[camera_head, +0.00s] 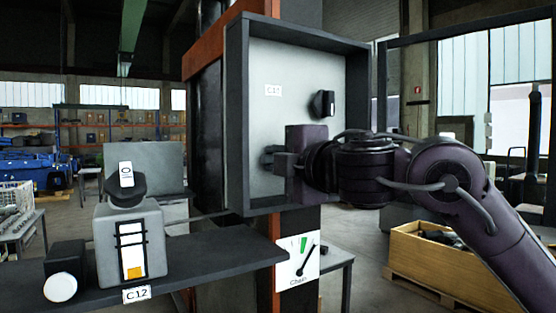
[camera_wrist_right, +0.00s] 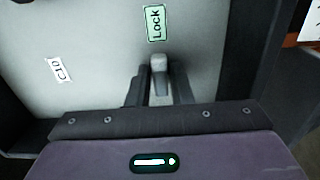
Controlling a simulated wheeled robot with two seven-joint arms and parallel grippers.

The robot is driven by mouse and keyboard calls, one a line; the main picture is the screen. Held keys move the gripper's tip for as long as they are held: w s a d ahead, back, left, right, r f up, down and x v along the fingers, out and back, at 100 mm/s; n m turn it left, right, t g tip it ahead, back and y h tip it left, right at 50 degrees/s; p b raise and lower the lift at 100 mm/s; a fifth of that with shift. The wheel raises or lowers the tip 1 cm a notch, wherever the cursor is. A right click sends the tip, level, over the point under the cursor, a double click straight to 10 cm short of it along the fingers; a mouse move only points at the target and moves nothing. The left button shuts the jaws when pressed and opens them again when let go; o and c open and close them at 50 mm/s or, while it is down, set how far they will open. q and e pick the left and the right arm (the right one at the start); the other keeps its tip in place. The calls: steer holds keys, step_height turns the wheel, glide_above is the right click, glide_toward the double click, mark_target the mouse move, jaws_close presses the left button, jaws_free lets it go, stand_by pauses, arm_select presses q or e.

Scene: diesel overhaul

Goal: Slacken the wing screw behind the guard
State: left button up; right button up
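A small light-grey upright piece, which looks like the wing screw (camera_wrist_right: 159,70), stands out from a pale panel below a green "Lock" label (camera_wrist_right: 155,22) in the right wrist view. The two dark fingers of my right gripper (camera_wrist_right: 160,88) are on either side of it, very close. I cannot tell whether they press on it. In the head view my right gripper (camera_head: 270,160) reaches into the open-fronted grey box (camera_head: 238,130), its fingers near the back panel at lower left. The screw is hidden there behind the gripper. My left gripper is not in view.
The box's raised rim surrounds the gripper. A dark shelf (camera_head: 215,255) at left carries a grey unit (camera_head: 130,240). A dial card (camera_head: 297,258) hangs below the box. A wooden crate (camera_head: 430,265) stands right.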

jaws_close()
steer(key=n, duration=0.2)
steer(key=shift+n+b, duration=0.4)
steer(key=shift+n, duration=1)
steer(key=shift+n, duration=0.6)
steer(key=n+b, duration=0.1)
steer(key=n, duration=0.2)
steer(key=shift+n, duration=0.3)
